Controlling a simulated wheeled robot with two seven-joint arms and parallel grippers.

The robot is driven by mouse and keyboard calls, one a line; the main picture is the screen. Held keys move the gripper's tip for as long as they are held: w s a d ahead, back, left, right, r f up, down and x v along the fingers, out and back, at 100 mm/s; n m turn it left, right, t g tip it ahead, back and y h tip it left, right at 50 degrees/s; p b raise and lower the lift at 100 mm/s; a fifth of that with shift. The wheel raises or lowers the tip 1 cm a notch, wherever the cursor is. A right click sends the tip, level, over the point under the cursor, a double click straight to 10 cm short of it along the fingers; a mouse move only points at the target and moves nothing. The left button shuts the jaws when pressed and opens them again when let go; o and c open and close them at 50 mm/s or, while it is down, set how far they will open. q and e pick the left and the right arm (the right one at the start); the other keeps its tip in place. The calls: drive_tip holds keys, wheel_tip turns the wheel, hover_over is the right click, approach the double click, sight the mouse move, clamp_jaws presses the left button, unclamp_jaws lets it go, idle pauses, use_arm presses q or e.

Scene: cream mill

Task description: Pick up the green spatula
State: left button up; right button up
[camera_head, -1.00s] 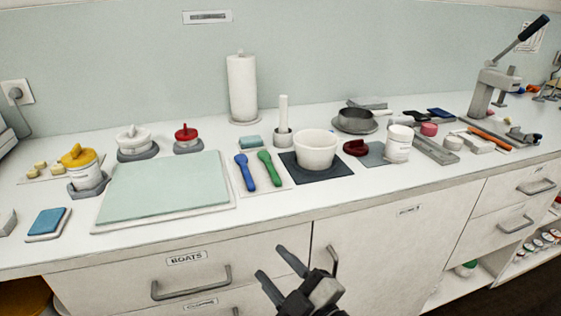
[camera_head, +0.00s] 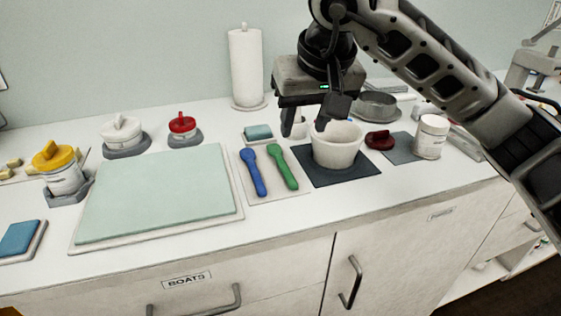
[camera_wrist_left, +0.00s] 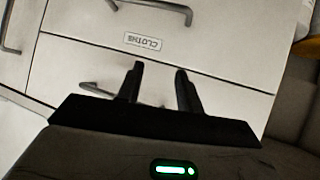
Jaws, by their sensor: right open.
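The green spatula (camera_head: 284,170) lies flat on a pale mat (camera_head: 296,190) on the counter, beside the blue spatula (camera_head: 252,174) to its left. My right gripper (camera_head: 305,128) hangs over the counter, fingers apart and empty, up and to the right of the green spatula. In the picture its fingers overlap the back of the white bowl (camera_head: 338,152); I cannot tell whether they touch it. My left gripper (camera_wrist_left: 158,82) shows only in the left wrist view, open and empty, in front of the drawer fronts.
The white bowl stands on a dark mat right of the spatulas. A blue-green block (camera_head: 258,132) lies behind them. A large pale green board (camera_head: 160,190) lies left. A dark red object (camera_head: 379,140) and white jar (camera_head: 431,137) stand right.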

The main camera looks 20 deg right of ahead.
approach(288, 173)
drive_tip(key=shift+d+f, duration=0.15)
drive_tip(key=shift+f, duration=0.8)
drive_tip(key=shift+w+p+x, duration=0.15)
drive_tip(key=shift+p+x, duration=0.25)
drive_tip(key=shift+x, duration=1.15)
drive_tip(key=shift+w+p+x, duration=0.15)
drive_tip(key=shift+p+x, duration=0.2)
drive_tip(key=shift+x, duration=1.25)
drive_tip(key=shift+r, duration=0.15)
clamp_jaws()
